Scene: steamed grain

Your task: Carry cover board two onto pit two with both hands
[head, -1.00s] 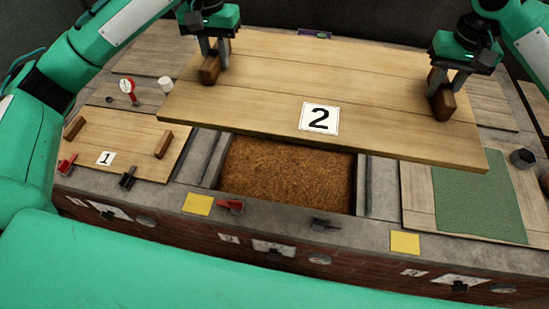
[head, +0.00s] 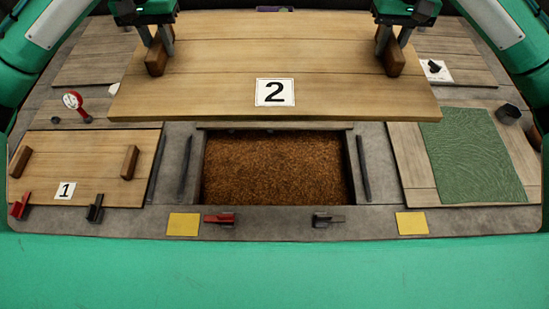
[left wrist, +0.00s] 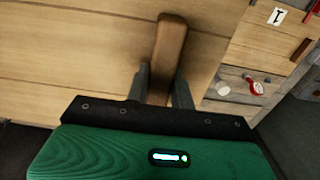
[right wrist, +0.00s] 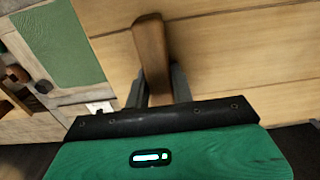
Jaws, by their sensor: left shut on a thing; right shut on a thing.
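Cover board two (head: 200,95) is a wide pale plank board with a white label "2". It is held level above the back of the counter, behind the open pit two (head: 275,170), which is filled with brown grain. My left gripper (head: 157,45) is shut on the board's left wooden handle (head: 155,60); the handle also shows in the left wrist view (left wrist: 170,50). My right gripper (head: 393,42) is shut on the right handle (head: 393,60), also seen in the right wrist view (right wrist: 150,50). The board hides what lies directly under it.
Board one (head: 95,150) covers the left pit. A green mat (head: 470,155) lies on a board at right, with a dark cup (head: 507,113) beside it. A red-and-white dial (head: 73,100) stands at left. Yellow squares (head: 183,224) and levers (head: 220,218) line the front.

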